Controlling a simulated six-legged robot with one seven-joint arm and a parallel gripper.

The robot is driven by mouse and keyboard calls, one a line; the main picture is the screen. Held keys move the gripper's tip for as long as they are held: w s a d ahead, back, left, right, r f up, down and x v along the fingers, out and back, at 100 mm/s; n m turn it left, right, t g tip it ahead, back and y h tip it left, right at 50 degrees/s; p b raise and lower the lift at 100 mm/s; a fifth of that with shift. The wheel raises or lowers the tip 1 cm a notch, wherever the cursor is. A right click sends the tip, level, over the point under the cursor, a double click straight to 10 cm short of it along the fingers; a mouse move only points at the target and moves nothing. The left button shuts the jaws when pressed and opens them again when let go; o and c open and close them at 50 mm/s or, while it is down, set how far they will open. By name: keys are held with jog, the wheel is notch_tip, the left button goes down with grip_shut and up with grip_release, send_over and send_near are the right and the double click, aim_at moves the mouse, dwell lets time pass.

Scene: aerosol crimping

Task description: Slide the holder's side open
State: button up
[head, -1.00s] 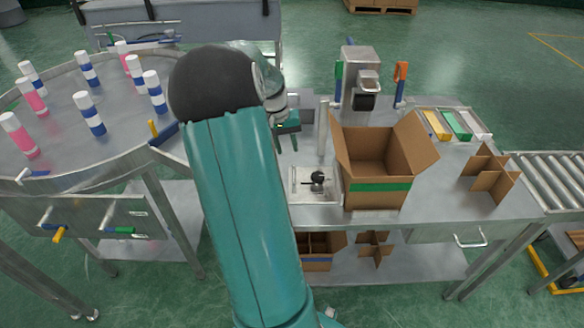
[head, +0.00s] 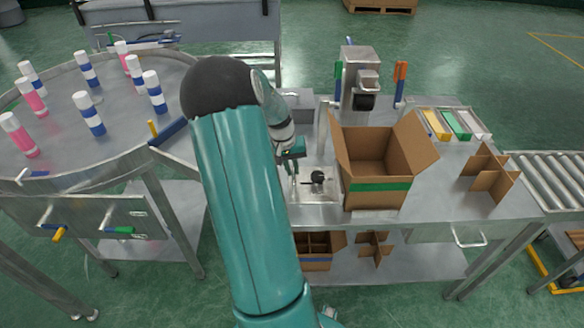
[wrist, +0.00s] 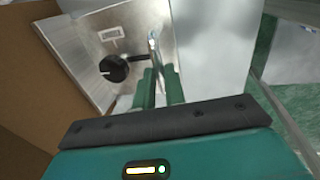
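The holder is a bright metal plate fixture (head: 316,196) with a black round knob (head: 318,177), set in the bench top. In the wrist view the plate (wrist: 95,28) and knob (wrist: 113,68) lie ahead, left of the fingers. A thin upright metal piece (wrist: 154,47) stands on the plate's right side. My gripper (head: 291,171) is low over the holder's left edge. In the wrist view its two green fingers (wrist: 159,84) are apart, with a narrow gap. The metal piece lines up with that gap; I cannot tell whether they touch it.
An open cardboard box (head: 378,194) stands close right of the holder. A metal post (head: 322,130) and a crimping machine (head: 360,80) stand behind. A round table (head: 60,130) with several cans is at left. Cardboard dividers (head: 489,172) lie farther right.

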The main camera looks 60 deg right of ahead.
grip_shut()
jog(key=shift+w+a, duration=0.45)
jog(key=shift+w, duration=0.45)
jog(key=shift+w+a, duration=0.45)
jog(key=shift+w, duration=0.5)
jog(key=shift+w+a, duration=0.45)
jog(key=shift+w, duration=0.45)
jog(key=o, duration=0.5)
grip_release()
jog(key=shift+w+a, duration=0.1)
jog(key=shift+o, duration=0.2)
notch_tip(320, 180, up, 14)
jog(key=w+a, duration=0.1)
jog(key=w, duration=0.1)
jog(key=shift+f, duration=0.2)
